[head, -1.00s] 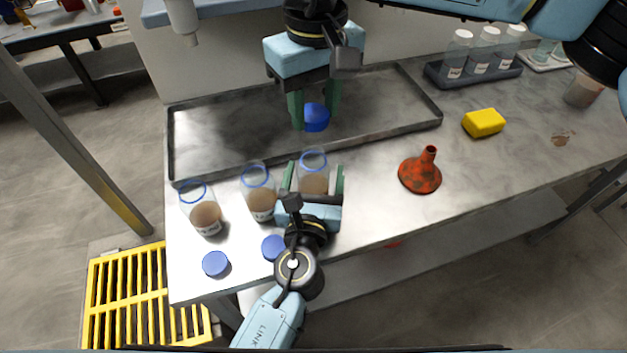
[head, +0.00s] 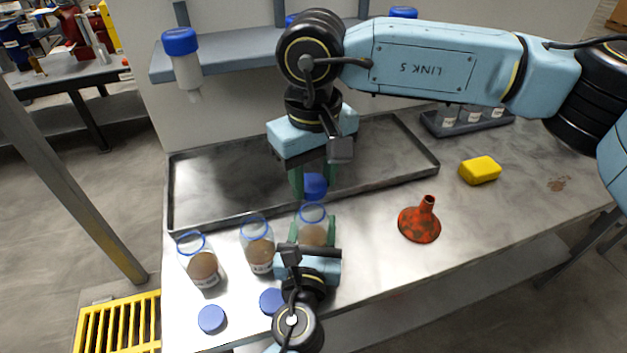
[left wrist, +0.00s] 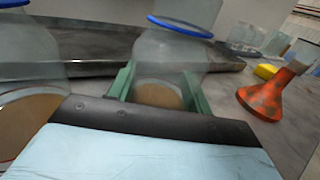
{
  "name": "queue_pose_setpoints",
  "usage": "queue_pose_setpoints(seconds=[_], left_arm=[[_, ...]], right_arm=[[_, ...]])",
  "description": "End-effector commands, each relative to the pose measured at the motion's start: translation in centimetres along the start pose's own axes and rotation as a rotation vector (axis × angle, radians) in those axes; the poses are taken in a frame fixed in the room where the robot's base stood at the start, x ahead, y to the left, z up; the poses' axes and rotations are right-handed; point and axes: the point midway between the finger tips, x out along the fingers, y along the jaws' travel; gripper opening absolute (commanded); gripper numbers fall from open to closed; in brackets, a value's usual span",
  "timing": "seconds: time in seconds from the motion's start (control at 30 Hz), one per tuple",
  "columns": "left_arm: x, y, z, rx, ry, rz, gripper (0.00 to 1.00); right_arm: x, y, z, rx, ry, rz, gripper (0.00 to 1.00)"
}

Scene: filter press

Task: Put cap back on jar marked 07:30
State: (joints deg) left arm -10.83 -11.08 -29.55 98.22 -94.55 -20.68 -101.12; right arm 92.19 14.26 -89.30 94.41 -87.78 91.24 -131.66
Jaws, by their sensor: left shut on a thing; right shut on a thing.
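Three open glass jars with blue rims and brown contents stand at the left front of the steel bench. My left gripper (head: 312,233) is shut on the rightmost jar (head: 313,215), fingers on either side; this jar (left wrist: 170,60) stands between the green fingers in the left wrist view. My right gripper (head: 315,180) is shut on a blue cap (head: 315,188), held behind and above that jar's open mouth, apart from it. The left jar (head: 200,265) and middle jar (head: 257,245) stand beside it. The held jar's label is hidden, so I cannot read its time.
Two loose blue caps (head: 211,319) (head: 271,301) lie in front of the jars. A grey tray (head: 400,172) lies behind. A rusty red funnel (head: 419,224) and yellow sponge (head: 480,170) are on the right. A shelf (head: 225,62) overhangs the back.

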Motion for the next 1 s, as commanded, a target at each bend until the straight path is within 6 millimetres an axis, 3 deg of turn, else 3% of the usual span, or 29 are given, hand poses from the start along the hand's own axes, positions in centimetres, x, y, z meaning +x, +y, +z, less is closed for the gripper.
queue_pose_setpoints(seconds=[0.13, 0.63, 1.0], left_arm=[[0.0, 0.0, 0.0, 0.0, 0.001, 0.0, 0.09], [0.0, 0.0, -0.1, 0.0, 0.001, 0.0, 0.09], [0.0, 0.0, -0.1, 0.0, 0.001, 0.0, 0.09]], right_arm=[[1.8, 0.0, 0.0, 0.0, -0.001, 0.001, 0.19], [1.8, 0.0, 0.0, 0.0, 0.0, 0.002, 0.19], [3.6, 0.0, 0.0, -0.004, -0.001, 0.002, 0.19]])
